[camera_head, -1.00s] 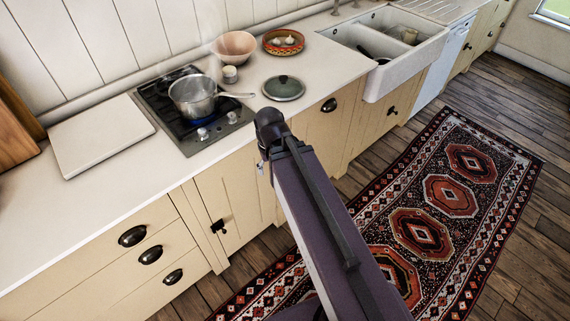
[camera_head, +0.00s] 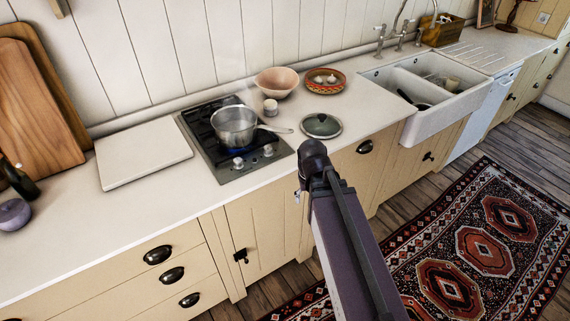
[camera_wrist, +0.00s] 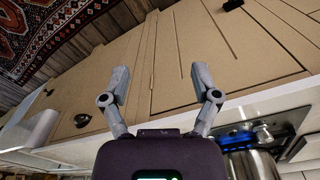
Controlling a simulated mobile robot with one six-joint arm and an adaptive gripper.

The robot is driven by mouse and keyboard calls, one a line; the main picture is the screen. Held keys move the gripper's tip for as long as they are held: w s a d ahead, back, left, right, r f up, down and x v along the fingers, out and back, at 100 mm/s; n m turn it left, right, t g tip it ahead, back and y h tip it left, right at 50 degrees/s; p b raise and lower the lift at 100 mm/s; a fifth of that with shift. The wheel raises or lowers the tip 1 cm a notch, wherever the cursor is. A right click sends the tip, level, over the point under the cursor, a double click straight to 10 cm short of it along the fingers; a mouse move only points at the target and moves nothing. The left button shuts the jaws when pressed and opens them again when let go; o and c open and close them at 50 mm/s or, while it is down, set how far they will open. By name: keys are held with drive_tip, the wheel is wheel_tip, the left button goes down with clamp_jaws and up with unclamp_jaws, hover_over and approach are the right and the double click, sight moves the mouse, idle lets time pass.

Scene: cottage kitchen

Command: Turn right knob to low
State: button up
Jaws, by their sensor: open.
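The right knob (camera_head: 268,150) is a small pale knob on the front strip of the black and steel hob (camera_head: 240,176). The left knob (camera_head: 238,162) sits beside it. Their pointer settings are too small to read. A steel pot (camera_head: 234,128) stands on the hob, with a blue glow under it and faint steam above. In the wrist view, my gripper (camera_wrist: 160,76) is open and empty, with its fingers apart over the cream cabinet fronts. The hob edge and a knob (camera_wrist: 263,132) show at the lower right there, apart from the fingers. In the head view my arm hides most of the gripper.
The pot's handle points right towards a green lid (camera_head: 320,125). A pink bowl (camera_head: 276,82), a small white pot (camera_head: 270,107) and a patterned dish (camera_head: 325,81) stand behind. A white board (camera_head: 143,153) lies left of the hob. The counter front (camera_head: 110,235) is clear.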

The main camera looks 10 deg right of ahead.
drive_tip(key=w+a+r+m+t+h+p, duration=0.1)
drive_tip(key=w+a+r+p, duration=0.15)
drive_tip(key=w, duration=0.35)
drive_tip(key=w+a+r+m+t+p, duration=0.1)
drive_tip(key=w+a+r+p, duration=0.1)
drive_tip(key=w+r+p, duration=0.3)
drive_tip(key=m+t+p, duration=0.2)
approach(268, 147)
drive_tip(key=a+v, duration=0.1)
drive_tip(key=v, duration=0.4)
drive_tip(key=shift+w+d+f+h, duration=0.1)
drive_tip(key=shift+w+f+h, duration=0.1)
drive_tip(key=shift+h, duration=0.1)
drive_tip(key=shift+f, duration=0.1)
drive_tip(key=b+x, duration=1.2)
drive_tip(key=x, duration=0.1)
drive_tip(key=shift+f, duration=0.3)
clamp_jaws()
